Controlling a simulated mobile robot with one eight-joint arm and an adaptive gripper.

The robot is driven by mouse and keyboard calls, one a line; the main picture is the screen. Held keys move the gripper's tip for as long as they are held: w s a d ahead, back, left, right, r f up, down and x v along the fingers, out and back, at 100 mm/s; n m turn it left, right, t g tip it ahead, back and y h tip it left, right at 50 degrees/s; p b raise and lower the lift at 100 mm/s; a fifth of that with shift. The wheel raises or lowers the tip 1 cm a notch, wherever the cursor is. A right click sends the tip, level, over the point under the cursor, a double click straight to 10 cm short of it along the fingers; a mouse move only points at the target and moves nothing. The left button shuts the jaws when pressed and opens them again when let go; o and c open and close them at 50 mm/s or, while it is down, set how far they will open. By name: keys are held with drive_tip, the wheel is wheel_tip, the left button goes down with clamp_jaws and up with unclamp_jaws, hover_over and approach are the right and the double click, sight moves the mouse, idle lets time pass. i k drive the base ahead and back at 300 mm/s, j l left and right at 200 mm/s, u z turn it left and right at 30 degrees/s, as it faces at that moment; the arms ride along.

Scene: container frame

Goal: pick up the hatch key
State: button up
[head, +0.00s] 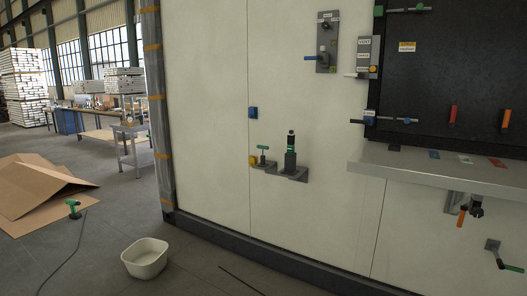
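A small tool with a green T-shaped handle (263,148) stands upright at a small wall bracket on the white panel. It looks like the hatch key, but its lower end is too small to make out. Right beside it, a dark upright device with a green band (290,158) stands on a grey bracket (291,174). Another green-handled part (508,267) is at the lower right, on a dark fitting on the panel; I cannot tell what it is. My gripper is not in view.
A metal shelf (440,166) juts from the panel at right, with coloured cards on it and an orange-handled item (462,215) below. A white tub (145,258), a green tool (74,209) and cardboard (40,190) lie on the floor.

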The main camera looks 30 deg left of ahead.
sight(259, 147)
drive_tip(key=i+l+z, duration=0.75)
drive_tip(key=i, duration=0.35)
drive_tip(key=i+l+z, duration=0.25)
drive_tip(key=i+z, duration=0.15)
drive_tip(key=i, duration=0.25)
drive_tip(key=i+z, duration=0.35)
drive_tip(key=i, duration=0.25)
drive_tip(key=u, duration=3.55)
drive_tip(key=i+u, duration=0.3)
drive_tip(key=i, duration=2.25)
